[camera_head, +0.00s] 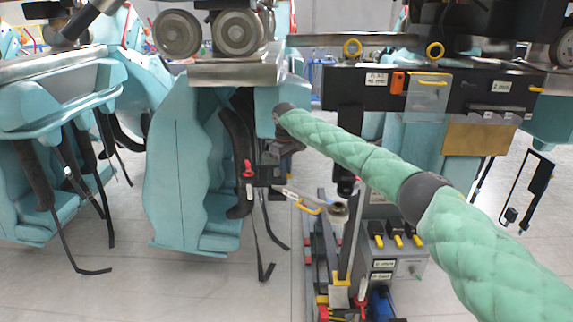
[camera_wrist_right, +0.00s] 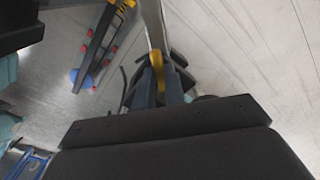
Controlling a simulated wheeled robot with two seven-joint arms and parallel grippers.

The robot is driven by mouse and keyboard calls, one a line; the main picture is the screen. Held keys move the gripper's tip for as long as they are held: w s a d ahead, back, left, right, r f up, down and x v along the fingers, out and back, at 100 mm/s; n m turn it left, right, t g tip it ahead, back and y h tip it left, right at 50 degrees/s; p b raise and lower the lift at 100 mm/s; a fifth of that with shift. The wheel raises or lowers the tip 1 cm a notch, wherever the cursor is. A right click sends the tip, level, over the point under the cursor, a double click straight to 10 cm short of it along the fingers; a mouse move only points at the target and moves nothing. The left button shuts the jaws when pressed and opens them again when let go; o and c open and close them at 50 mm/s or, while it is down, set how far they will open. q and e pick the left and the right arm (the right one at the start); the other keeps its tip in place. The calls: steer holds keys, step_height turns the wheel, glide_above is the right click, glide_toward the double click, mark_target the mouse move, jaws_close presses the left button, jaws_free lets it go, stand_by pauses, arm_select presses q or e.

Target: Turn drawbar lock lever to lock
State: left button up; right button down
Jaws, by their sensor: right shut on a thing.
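In the wrist view my right gripper (camera_wrist_right: 159,82) points away from the camera, its fingers closed around a yellow-handled lever (camera_wrist_right: 184,78) beside a long pale bar (camera_wrist_right: 152,22). I cannot tell for sure whether this is the drawbar lock lever. In the head view my green right arm reaches in from the lower right, and its dark end is beside the seat car's black bracket (camera_head: 266,175). The fingertips are not clear there. A pale bar (camera_head: 290,193) with a yellow handle (camera_head: 308,208) and a round end (camera_head: 338,210) sits below. My left gripper is not seen.
A red-knobbed lever (camera_head: 248,169) stands on the bracket. Teal seats (camera_head: 185,170) hang at the left from the car. A grey box with yellow switches (camera_head: 395,240) and a rack with a blue item (camera_head: 382,304) stand at the lower right. Pale floor is open at the lower left.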

mark_target(276, 170)
steer(key=m+p, duration=0.1)
steer(key=m, duration=0.2)
steer(key=s+a+m+p, duration=0.1)
steer(key=m+p, duration=0.1)
steer(key=a+m+p, duration=0.1)
steer(key=m+p, duration=0.1)
steer(key=m, duration=0.1)
steer(key=shift+s+a+m, duration=0.2)
steer(key=shift+m, duration=0.1)
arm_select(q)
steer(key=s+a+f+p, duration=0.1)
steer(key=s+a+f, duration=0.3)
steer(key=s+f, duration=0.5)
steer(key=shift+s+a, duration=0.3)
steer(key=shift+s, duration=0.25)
arm_select(e)
steer(key=shift+a+m, duration=0.25)
steer(key=shift+m, duration=0.75)
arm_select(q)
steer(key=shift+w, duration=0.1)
arm_select(e)
steer(key=c, duration=1.5)
jaws_free()
steer(key=shift+o, duration=0.2)
